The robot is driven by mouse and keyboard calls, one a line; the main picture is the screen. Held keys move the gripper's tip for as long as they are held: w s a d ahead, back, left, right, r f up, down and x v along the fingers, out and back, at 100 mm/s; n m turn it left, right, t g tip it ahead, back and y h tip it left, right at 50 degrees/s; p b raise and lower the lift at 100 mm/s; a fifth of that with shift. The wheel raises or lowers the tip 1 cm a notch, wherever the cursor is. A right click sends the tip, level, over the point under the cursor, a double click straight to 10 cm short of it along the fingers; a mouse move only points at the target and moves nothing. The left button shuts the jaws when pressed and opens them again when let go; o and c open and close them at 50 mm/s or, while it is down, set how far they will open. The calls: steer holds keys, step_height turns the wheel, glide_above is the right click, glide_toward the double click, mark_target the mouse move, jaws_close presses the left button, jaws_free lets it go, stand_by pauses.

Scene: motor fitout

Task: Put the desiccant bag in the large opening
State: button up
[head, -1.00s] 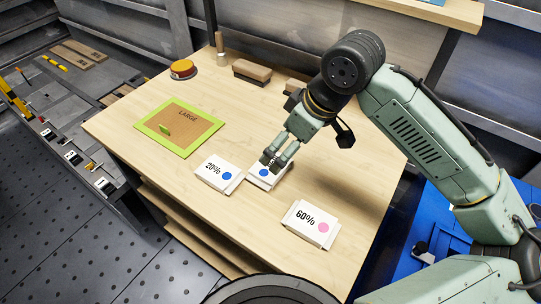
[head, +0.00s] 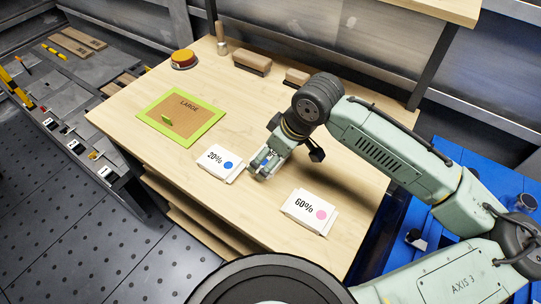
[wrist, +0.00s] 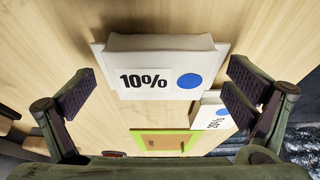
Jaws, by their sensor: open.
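Three white desiccant bags lie on the wooden bench. The 10% bag with a blue dot (wrist: 160,45) is mostly hidden under my gripper in the head view. The 20% bag with a blue dot (head: 215,160) lies just left of it and also shows in the wrist view (wrist: 211,115). The 60% bag with a pink dot (head: 308,210) lies nearer the front. My gripper (head: 257,172) is open, its fingers on either side of the 10% bag in the wrist view; contact cannot be told. A green frame (head: 154,127) surrounds a brown panel marked LARGE (head: 188,116) with a green tab.
An orange-topped round button (head: 183,60), a wooden-handled tool (head: 222,45) and a brown block (head: 252,63) stand along the bench's back. Another block (head: 297,77) is behind my arm. Bare bench surface lies between the green frame and the bags.

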steer(key=shift+c, duration=0.6)
steer(key=c, duration=1.4)
